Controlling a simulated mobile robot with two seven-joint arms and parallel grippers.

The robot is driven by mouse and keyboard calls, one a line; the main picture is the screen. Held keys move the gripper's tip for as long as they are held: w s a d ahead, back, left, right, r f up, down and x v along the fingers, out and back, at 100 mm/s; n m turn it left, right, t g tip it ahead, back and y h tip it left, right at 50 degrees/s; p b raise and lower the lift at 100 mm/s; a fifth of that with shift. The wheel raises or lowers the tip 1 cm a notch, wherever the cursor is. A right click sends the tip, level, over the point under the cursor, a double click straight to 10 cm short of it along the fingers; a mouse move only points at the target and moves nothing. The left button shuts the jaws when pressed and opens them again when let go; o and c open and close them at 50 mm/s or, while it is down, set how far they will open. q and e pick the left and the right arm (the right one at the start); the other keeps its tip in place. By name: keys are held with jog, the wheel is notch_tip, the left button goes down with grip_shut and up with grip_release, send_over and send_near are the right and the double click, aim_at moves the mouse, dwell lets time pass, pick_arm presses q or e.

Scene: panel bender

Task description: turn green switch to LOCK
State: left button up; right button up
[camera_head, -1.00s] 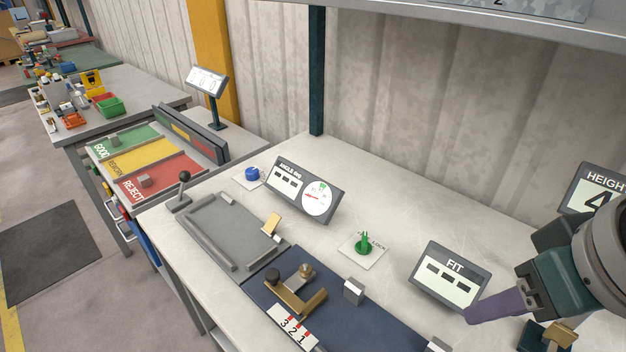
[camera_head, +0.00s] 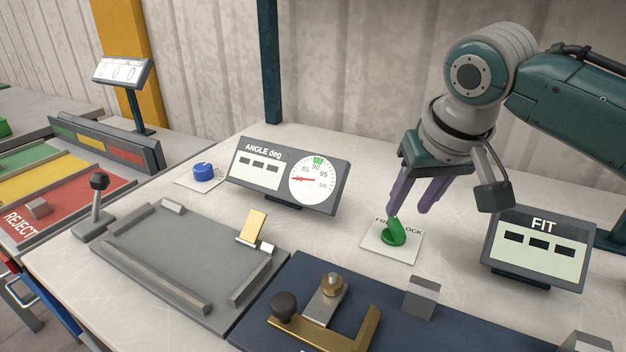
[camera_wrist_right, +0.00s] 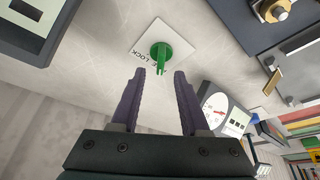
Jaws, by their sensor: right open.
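The green switch (camera_head: 393,233) stands on a white plate (camera_head: 378,247) on the bench. My right gripper (camera_head: 408,212) has purple fingers and is open just above and behind the switch. In the right wrist view, the switch (camera_wrist_right: 160,54) lies beyond the two fingertips (camera_wrist_right: 160,72), roughly in line with the gap between them, and nothing is between the fingers. Whether a finger touches the switch is unclear. My left gripper does not show.
The FIT display (camera_head: 536,250) stands close to the right of my right gripper. The ANGLE display (camera_head: 288,176) and a blue knob (camera_head: 203,172) are to the left. A grey tray (camera_head: 175,255) and a dark blue mat (camera_head: 300,275) with a brass clamp (camera_head: 345,330) lie in front.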

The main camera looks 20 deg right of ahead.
aim_at(398, 223)
jog(key=b+x, duration=0.1)
jog(key=x, duration=0.4)
grip_shut()
dwell(0.3)
